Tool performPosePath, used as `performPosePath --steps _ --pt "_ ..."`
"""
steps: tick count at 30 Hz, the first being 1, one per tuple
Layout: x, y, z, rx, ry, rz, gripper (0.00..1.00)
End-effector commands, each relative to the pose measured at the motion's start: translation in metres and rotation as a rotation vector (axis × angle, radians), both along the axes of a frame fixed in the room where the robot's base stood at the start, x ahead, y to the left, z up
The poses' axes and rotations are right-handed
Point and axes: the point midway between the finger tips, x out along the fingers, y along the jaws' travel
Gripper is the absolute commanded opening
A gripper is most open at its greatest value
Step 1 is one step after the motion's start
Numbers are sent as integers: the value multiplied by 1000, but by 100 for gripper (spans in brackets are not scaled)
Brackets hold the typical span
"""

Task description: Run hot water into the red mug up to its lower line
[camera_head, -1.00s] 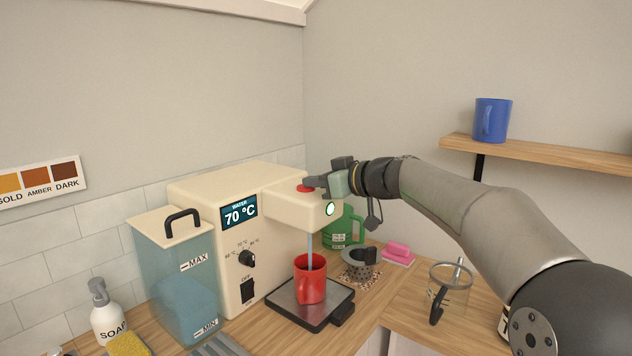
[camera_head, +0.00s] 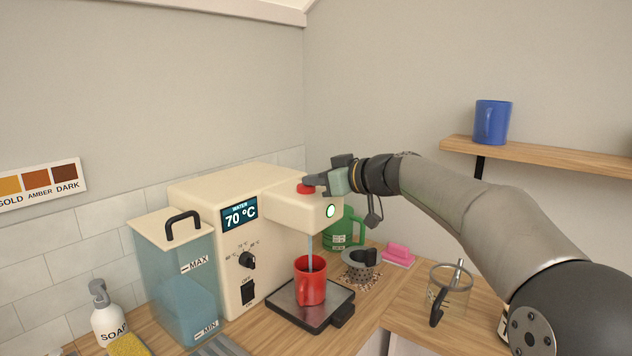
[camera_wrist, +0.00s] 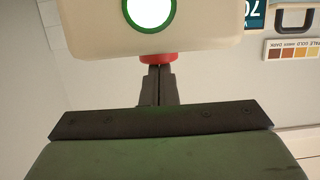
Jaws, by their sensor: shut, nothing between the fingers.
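The red mug (camera_head: 311,284) stands upright on the drip tray (camera_head: 331,312) under the spout of the cream water machine (camera_head: 204,199). A thin stream of water (camera_head: 310,250) runs from the spout into the mug. The water level and the lines inside the mug cannot be seen. The machine's display (camera_head: 239,216) reads 70 °C and a green-ringed light (camera_head: 331,211) glows on its front. My gripper (camera_head: 317,181) is shut and empty, its fingertips at the red button (camera_head: 305,188) on top of the machine's head. The wrist view shows the fingertips against this button (camera_wrist: 158,58).
A clear tank (camera_head: 176,280) with blue water stands left of the machine. A green container (camera_head: 345,230), a dark strainer (camera_head: 360,262), a pink sponge (camera_head: 398,251) and a glass jug (camera_head: 449,288) stand to the right. A blue mug (camera_head: 492,122) sits on the wall shelf (camera_head: 560,153).

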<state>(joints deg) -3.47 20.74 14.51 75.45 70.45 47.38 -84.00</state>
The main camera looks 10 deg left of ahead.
Motion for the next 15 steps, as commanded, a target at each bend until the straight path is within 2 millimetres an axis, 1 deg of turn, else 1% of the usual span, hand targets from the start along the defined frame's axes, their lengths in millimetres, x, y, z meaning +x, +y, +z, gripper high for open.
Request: performPosePath --steps 1,3,5,6,9,12,15 --pt "0 0 15 1 -6 0 0" --pt "0 -1 35 5 -12 -2 0" --pt "-6 -17 29 5 -12 -8 0" --pt "-11 -26 32 6 -13 -10 0" --pt "-21 -46 39 7 -13 -8 0" --pt "-29 -63 45 9 -14 -8 0" --pt "-36 -76 51 9 -16 -8 0"
